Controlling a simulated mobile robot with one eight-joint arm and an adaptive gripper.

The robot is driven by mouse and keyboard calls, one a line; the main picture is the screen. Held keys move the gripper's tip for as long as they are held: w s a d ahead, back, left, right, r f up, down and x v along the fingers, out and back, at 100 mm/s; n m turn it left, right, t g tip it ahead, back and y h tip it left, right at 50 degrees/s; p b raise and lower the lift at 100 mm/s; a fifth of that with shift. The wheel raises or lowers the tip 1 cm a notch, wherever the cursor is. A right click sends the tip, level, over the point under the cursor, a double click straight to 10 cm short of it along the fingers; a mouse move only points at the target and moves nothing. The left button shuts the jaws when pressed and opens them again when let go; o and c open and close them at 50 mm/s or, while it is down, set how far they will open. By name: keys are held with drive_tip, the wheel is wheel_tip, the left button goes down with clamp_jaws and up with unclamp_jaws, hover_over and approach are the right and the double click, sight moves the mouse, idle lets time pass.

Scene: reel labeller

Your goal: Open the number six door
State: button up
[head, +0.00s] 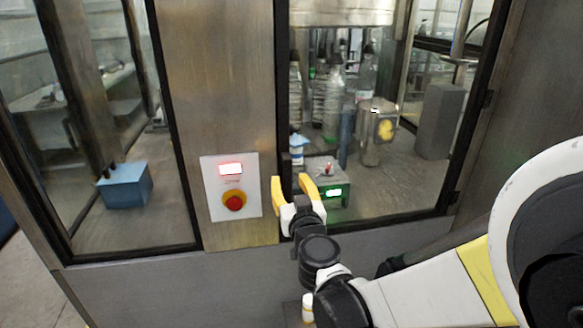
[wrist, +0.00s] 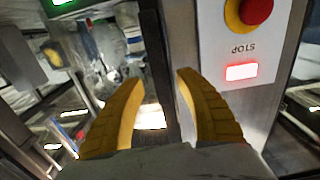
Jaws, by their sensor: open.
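A glass door with a black frame (head: 283,90) stands right of the steel post in the head view. No number six is legible on it. My gripper (head: 292,184) is open at the lower left edge of this door, its yellow fingers pointing toward it. In the wrist view, the black door edge (wrist: 156,55) runs between the open fingers of my gripper (wrist: 160,78). The fingers look empty; I cannot tell whether they touch the frame. A small dark piece, possibly a handle (head: 286,165), shows just above the fingers, partly hidden by them.
A white panel (head: 212,203) with a red stop button (head: 234,201) and a lit red indicator (head: 231,169) is on the post just left of my gripper. Another glass door is farther left, with a blue box (head: 125,186) behind it. Machinery stands behind the right glass.

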sight(288, 177)
drive_tip(key=shift+x, duration=1.6)
drive_tip(key=shift+s, duration=0.1)
clamp_jaws()
